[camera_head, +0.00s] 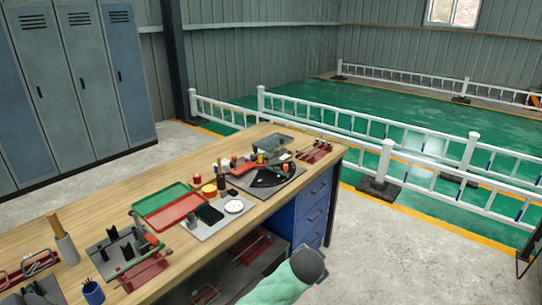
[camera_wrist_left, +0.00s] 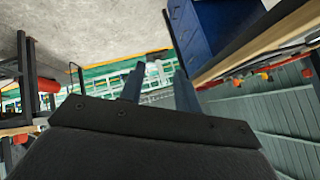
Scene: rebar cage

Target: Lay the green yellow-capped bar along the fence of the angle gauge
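A thin green bar (camera_head: 138,260) lies slantwise over a red rack at the table's near left; its cap colour is too small to tell. A dark fan-shaped plate (camera_head: 268,178), which looks like the angle gauge, lies on a grey base towards the table's far right end. A red piece and small coloured pieces sit by it. In the left wrist view my left gripper (camera_wrist_left: 160,88) has its two fingers apart with nothing between them, away from the tabletop. My right gripper is not in view.
A wooden workbench (camera_head: 100,215) carries green (camera_head: 160,197) and red (camera_head: 172,212) trays, a grey board with a white dial (camera_head: 234,206), and a blue cup (camera_head: 93,292). Blue drawers (camera_head: 312,212) stand beneath. One of my arm links shows beside the front edge. White railings (camera_head: 330,110) stand beyond.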

